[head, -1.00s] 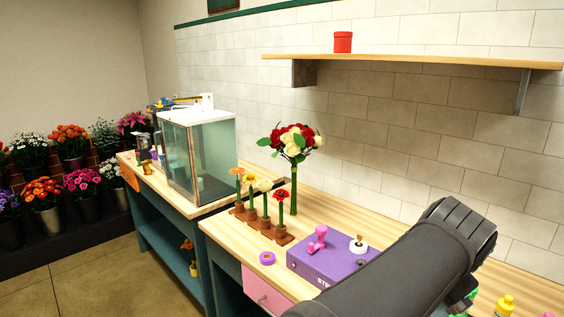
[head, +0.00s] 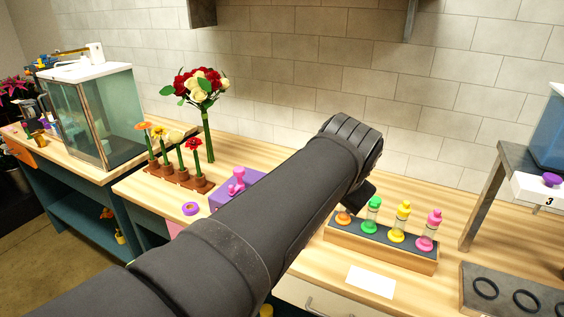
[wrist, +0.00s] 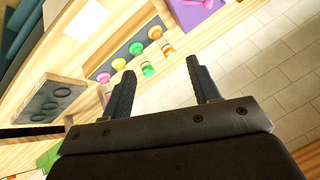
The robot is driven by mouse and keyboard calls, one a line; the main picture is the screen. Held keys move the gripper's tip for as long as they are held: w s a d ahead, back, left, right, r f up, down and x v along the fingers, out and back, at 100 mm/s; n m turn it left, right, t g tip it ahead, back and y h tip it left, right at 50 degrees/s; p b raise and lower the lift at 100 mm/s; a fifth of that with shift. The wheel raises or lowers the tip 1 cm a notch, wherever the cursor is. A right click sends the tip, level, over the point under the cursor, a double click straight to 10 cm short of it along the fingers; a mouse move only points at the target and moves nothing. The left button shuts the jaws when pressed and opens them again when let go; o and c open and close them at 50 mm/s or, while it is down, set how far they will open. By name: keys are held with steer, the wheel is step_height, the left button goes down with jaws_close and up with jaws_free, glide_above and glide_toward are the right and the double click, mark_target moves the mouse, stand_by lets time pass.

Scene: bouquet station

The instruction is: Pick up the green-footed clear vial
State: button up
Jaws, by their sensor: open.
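The green-footed clear vial (head: 371,216) stands in a wooden rack (head: 377,262) with a dark top, between an orange one (head: 344,215) and a yellow one (head: 403,210); a pink one (head: 433,218) is at the right end. In the wrist view the green vial (wrist: 143,61) lies beyond the fingertips, between them across the picture and closer to the left finger. My gripper (wrist: 160,68) is open with nothing between its fingers.
A purple box (head: 222,196) with a pink item is left of my arm. A dark board with rings (head: 520,296) and a shelf stand (head: 490,195) are at the right. A white card (head: 371,281) lies in front of the rack. The tiled wall is close behind.

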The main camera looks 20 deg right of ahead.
steer(key=n, duration=0.1)
steer(key=n+g+h, duration=0.1)
steer(key=n+g, duration=0.6)
steer(key=n, duration=2)
glide_toward(374, 205)
steer(key=x, duration=0.4)
steer(key=w+x, duration=0.1)
steer(key=x, duration=0.7)
steer(key=shift+w+d+f, duration=0.15)
steer(key=shift+w+d, duration=0.2)
jaws_close()
